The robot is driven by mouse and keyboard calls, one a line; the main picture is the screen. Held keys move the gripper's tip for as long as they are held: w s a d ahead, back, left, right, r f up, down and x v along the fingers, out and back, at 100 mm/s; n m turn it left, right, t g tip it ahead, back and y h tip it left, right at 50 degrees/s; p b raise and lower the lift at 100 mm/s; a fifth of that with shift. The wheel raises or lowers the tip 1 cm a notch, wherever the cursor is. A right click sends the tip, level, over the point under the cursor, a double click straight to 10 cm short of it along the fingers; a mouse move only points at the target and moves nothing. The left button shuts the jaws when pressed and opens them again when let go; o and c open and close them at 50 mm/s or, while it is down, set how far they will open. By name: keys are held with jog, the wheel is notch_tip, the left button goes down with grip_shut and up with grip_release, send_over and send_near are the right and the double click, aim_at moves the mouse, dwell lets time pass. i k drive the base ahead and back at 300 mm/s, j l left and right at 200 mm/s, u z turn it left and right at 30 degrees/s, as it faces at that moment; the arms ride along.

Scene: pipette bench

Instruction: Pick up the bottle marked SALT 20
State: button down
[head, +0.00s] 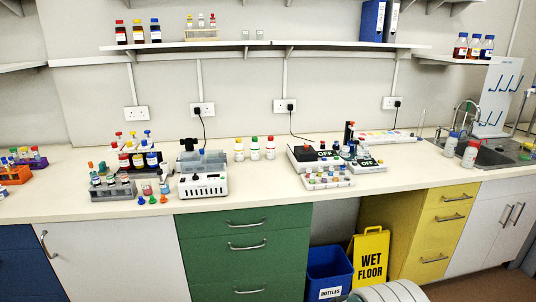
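No label reading SALT 20 is legible in the head view, so I cannot tell which bottle it is. Several small bottles stand on the bench. Dark bottles with coloured caps, such as one with a blue cap (152,159), stand behind a grey rack (113,192) on the left. Two pale bottles, one blue-capped (451,147) and one red-capped (470,155), stand by the sink.
A shelf (245,44) above holds more bottles. A yellow WET FLOOR sign (372,253) and blue bin (329,271) stand below. Bench front is mostly clear.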

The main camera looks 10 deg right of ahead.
aim_at(239, 149)
jog(key=i+j, duration=0.15)
jog(key=i, duration=0.55)
jog(key=i+j, duration=0.1)
jog(key=i, duration=0.6)
jog(key=i+j, duration=0.15)
jog(key=i, duration=0.55)
